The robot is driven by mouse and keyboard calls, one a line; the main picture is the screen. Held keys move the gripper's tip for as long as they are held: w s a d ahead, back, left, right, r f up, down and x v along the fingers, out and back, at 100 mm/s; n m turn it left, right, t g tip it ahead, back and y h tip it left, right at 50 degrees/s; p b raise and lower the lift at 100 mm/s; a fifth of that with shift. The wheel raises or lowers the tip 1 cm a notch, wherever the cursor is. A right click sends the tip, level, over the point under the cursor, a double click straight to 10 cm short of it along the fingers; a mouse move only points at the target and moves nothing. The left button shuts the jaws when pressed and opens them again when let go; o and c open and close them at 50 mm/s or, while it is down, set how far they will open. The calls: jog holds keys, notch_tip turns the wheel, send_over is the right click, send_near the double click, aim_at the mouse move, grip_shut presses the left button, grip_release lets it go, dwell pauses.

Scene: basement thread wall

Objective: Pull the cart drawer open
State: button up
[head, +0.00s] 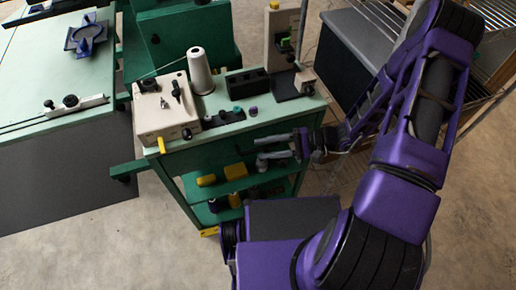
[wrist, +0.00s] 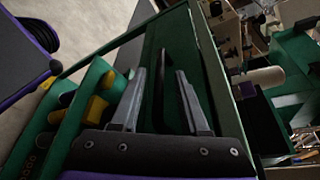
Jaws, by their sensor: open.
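The green cart (head: 178,160) stands in the middle of the head view, with its drawer front just under the pale top. In the wrist view the green drawer front (wrist: 172,38) runs lengthwise ahead of me, and a dark narrow bar (wrist: 159,85), seemingly its handle, shows between my fingers. No gap of an opened drawer is visible. My gripper (head: 257,150) is open at the cart's front, coming from the right. Its two grey fingers (wrist: 160,72) lie either side of the bar in the wrist view. I cannot tell whether they touch it.
The cart top carries a beige machine (head: 166,108), a white thread cone (head: 200,72) and a black block (head: 247,82). Lower shelves hold several spools, including a yellow one (head: 206,180). A green-topped table (head: 35,75) stands left. Bare floor (head: 90,235) lies front left.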

jog(key=shift+x, duration=1.2)
grip_shut()
dwell(0.6)
